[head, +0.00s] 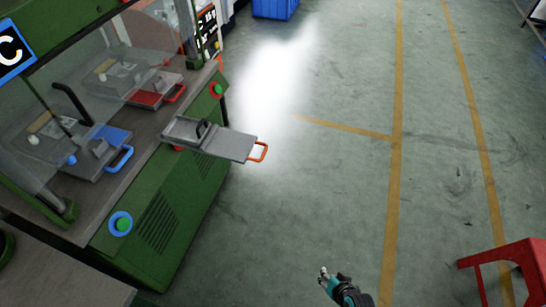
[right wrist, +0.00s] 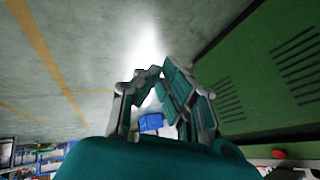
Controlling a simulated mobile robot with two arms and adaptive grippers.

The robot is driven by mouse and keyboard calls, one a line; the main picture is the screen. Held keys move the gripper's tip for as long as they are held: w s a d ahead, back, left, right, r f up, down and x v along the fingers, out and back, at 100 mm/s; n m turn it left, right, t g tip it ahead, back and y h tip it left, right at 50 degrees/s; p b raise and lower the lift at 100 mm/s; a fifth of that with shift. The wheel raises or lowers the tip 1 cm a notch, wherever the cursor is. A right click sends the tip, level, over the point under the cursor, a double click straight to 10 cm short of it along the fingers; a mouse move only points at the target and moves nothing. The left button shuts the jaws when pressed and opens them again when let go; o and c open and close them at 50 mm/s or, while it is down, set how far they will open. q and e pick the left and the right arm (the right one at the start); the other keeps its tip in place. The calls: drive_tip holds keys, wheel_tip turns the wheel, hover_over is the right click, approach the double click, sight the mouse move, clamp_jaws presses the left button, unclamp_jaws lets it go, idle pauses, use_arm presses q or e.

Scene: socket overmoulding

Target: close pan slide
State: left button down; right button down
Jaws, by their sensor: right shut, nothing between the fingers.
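A grey pan slide (head: 229,146) with an orange loop handle (head: 259,152) sticks out from the front of the green machine (head: 165,215), over the floor. My right gripper (head: 323,273) is below and to the right of the handle in the head view, apart from it. It is shut and empty. In the right wrist view its fingers (right wrist: 156,73) come together, with the green machine side at the right; the slide and its handle do not show there. My left gripper is not in view.
A blue-handled slide (head: 107,150) and a red-handled slide (head: 160,95) sit on the machine's bench. A red stool (head: 508,258) stands at the lower right. A blue bin (head: 274,8) is at the far end. The floor between is clear.

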drive_tip(key=w+a+r+m+t+y, duration=0.1)
drive_tip(key=w+a+r+m+t, duration=0.3)
drive_tip(key=r, duration=0.7)
drive_tip(key=w+a+r+m+t+y, duration=0.1)
drive_tip(key=w+r+y, duration=0.1)
drive_tip(key=w+r, duration=0.7)
drive_tip(key=w+a+r+m+t+y, duration=0.1)
drive_tip(key=w+a+r+m+t, duration=0.15)
drive_tip(key=r, duration=1.05)
drive_tip(key=s+a+p+x, duration=0.1)
drive_tip(key=a+x, duration=0.1)
drive_tip(key=x, duration=1.1)
drive_tip(key=shift+f, duration=0.25)
drive_tip(key=shift+w, duration=0.1)
